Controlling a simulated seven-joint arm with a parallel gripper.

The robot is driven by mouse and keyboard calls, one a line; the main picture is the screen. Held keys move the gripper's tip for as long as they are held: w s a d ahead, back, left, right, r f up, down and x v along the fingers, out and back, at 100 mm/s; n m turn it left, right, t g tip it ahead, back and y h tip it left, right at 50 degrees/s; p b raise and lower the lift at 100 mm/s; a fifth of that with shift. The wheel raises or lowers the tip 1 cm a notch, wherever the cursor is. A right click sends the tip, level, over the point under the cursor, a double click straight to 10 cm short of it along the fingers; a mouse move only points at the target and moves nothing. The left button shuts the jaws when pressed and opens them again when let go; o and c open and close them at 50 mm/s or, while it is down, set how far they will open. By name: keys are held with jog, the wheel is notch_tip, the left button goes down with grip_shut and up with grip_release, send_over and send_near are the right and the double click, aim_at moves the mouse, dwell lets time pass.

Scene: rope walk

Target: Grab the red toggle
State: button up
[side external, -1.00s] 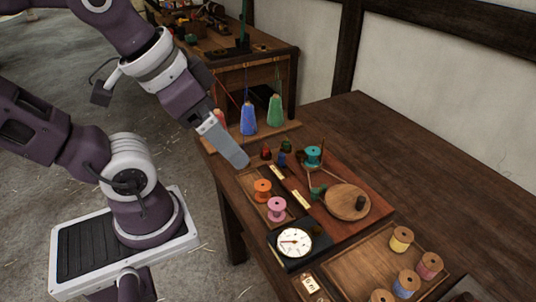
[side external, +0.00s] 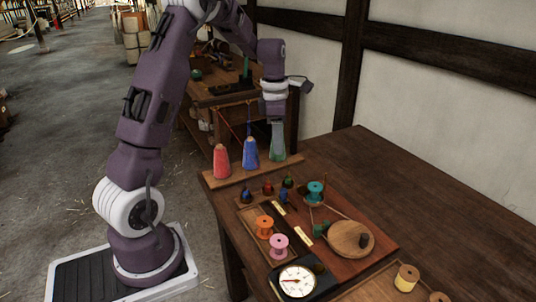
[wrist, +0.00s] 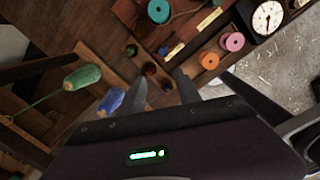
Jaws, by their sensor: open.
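The red toggle (side external: 268,187) is a small dark red peg standing near the back of the wooden board, among other small toggles. In the wrist view, a reddish-brown toggle that seems to be it (wrist: 149,68) shows just beyond my fingertips. My gripper (side external: 277,128) points down at the back of the table, in line with the green cone, above and behind the toggles.
Red (side external: 221,161), blue (side external: 250,153) and green thread cones stand in a row behind the toggles. A blue toggle (side external: 247,195) and a green toggle (side external: 288,181) flank the red one. A teal spool (side external: 315,190) stands to the right.

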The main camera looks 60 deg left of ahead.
aim_at(268, 182)
jog(key=a+f+n, duration=0.2)
jog(key=f, duration=0.4)
jog(key=a+f+n, duration=0.2)
jog(key=f, duration=0.4)
jog(key=a+f+n+g, duration=0.1)
jog(key=a+f+n, duration=0.1)
jog(key=f, duration=0.4)
jog(key=shift+w+a+f, duration=0.15)
jog(key=shift+f, duration=0.25)
grip_shut()
jog(key=shift+r, duration=4.1)
